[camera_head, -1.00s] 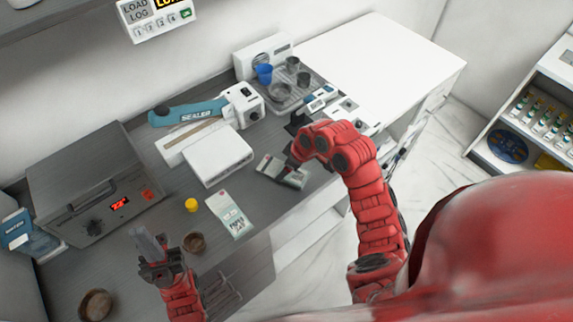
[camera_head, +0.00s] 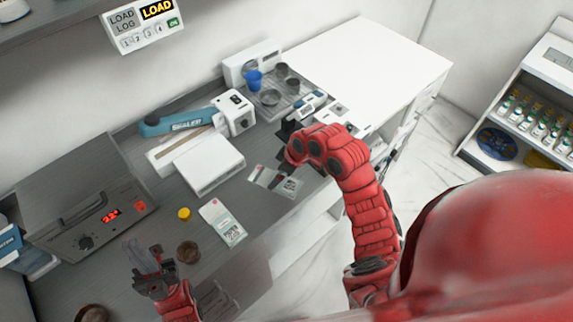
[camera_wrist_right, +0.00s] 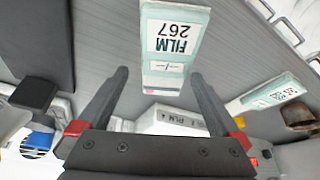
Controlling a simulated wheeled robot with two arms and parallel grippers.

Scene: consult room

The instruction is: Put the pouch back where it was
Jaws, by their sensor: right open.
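A flat pouch (camera_head: 275,180) with a pale green end and printed label lies on the grey bench near its front edge. In the right wrist view this pouch (camera_wrist_right: 172,50) reads "FILM 267" and lies beyond the two spread fingertips, apart from them. My right gripper (camera_wrist_right: 165,80) is open and empty. In the head view it is beside the pouch, mostly hidden by the red wrist. A second similar pouch (camera_head: 223,222) lies farther left on the bench. My left gripper (camera_head: 150,268) is over the bench's left part; a pale grey strip shows at its fingers, and their opening is unclear.
A sealer (camera_head: 195,120) and a white box (camera_head: 210,163) stand behind the pouches. A yellow cap (camera_head: 184,214) and a brown bowl (camera_head: 188,252) are at left, near an oven-like device (camera_head: 85,205). A tray with cups (camera_head: 272,98) stands at the back.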

